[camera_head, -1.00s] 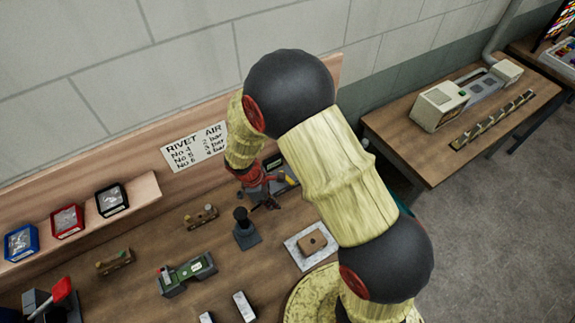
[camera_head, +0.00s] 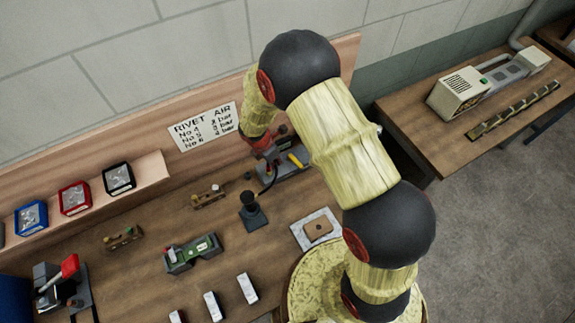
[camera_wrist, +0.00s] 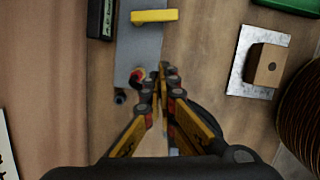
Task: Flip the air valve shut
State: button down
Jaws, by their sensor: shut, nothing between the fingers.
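The air valve's yellow lever (camera_head: 295,160) shows beside my arm in the head view, on a grey plate (camera_head: 285,172) by the back panel. In the wrist view the yellow lever (camera_wrist: 154,16) lies crosswise over the grey plate (camera_wrist: 138,48) at the top. My gripper (camera_wrist: 161,72) has its fingertips together with nothing between them. In the picture the tips are below the lever and apart from it, near the plate's right edge. A small red part (camera_wrist: 137,77) is just left of the tips. In the head view my arm hides part of the plate.
A block on a pale square plate (camera_head: 318,229) is right of the valve; the wrist view also shows the block (camera_wrist: 266,66). A black stand (camera_head: 251,212) and green device (camera_head: 192,253) are leftward. A dark box (camera_wrist: 101,18) adjoins the valve plate.

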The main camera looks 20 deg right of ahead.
aim_at(295, 163)
jog(key=b+x, duration=0.7)
jog(key=x, duration=0.3)
jog(key=d, duration=0.1)
jog(key=w+d, duration=0.1)
jog(key=shift+d, duration=0.4)
jog(key=shift+w+d, duration=0.2)
jog(key=shift+d, duration=0.3)
